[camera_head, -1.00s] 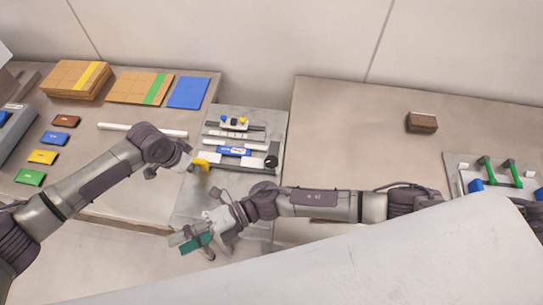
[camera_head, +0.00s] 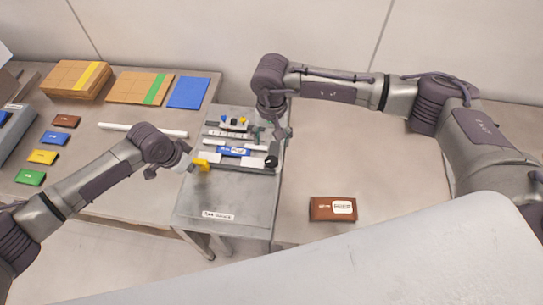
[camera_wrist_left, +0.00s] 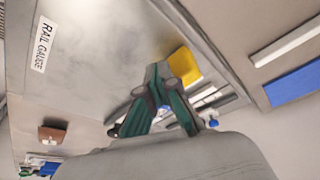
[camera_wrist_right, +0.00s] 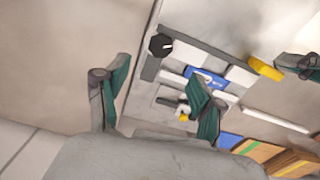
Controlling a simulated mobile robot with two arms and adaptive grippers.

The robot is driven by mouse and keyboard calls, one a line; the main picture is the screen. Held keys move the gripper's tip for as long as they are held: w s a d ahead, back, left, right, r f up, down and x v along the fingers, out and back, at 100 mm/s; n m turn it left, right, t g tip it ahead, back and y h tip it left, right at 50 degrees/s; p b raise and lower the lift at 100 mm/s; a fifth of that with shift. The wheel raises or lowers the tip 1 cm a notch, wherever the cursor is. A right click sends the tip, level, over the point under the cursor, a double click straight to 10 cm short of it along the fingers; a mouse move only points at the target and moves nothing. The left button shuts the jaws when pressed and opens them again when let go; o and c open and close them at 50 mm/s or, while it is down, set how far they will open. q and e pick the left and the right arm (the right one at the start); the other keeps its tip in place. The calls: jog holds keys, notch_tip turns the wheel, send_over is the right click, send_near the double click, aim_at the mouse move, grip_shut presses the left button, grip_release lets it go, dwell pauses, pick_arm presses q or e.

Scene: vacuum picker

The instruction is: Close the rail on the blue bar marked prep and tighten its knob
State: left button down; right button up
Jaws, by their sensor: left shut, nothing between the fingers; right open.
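The blue bar (camera_head: 235,151) lies among white blocks on the rail gauge and also shows in the right wrist view (camera_wrist_right: 207,77). The black knob (camera_head: 271,162) is at the gauge's right end and is clear in the right wrist view (camera_wrist_right: 160,45). A yellow piece (camera_head: 202,164) sits at its left end. My left gripper (camera_head: 190,163) is shut and empty beside the yellow piece; whether they touch is unclear. In the left wrist view the piece (camera_wrist_left: 184,66) is just past the fingertips. My right gripper (camera_wrist_right: 160,90) is open and empty, above the gauge's right side.
The gauge stands on a small grey table (camera_head: 225,200) with a label at its front. A brown block (camera_head: 325,209) with a white label lies on the right table. Coloured plates, boards and a white bar (camera_head: 150,130) lie on the left table.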

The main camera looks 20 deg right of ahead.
aim_at(271, 160)
notch_tip(271, 160, down, 10)
jog(key=shift+r, duration=0.15)
jog(key=shift+c, duration=0.2)
jog(key=c, duration=1.1)
